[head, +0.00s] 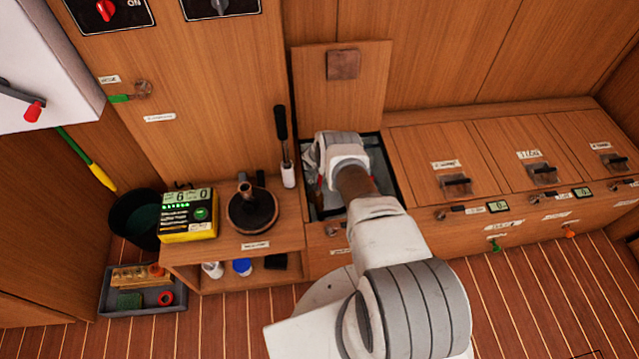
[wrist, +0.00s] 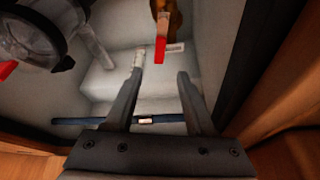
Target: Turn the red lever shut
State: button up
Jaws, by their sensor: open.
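In the wrist view a red lever (wrist: 161,40) hangs from a brass valve body (wrist: 170,10) at the top middle, inside a pale compartment. A small white label (wrist: 175,48) is just right of it. My gripper (wrist: 160,67) is open and empty, its two fingers reaching toward the lever. The lever's end shows in the gap beyond the fingertips; whether they touch it I cannot tell. In the head view my arm reaches into the open locker (head: 382,150) and hides the lever and the fingers.
A clear round-topped fitting (wrist: 30,35) and another red piece (wrist: 7,69) are at the wrist view's left. A dark blue line (wrist: 85,121) crosses below. The raised lid (head: 310,80) stands behind the locker. A hand pump (head: 285,150) stands to its left.

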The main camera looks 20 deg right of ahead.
aim_at(320, 180)
jog(key=shift+b+x, duration=4.7)
jog(key=shift+b, duration=1.25)
grip_shut()
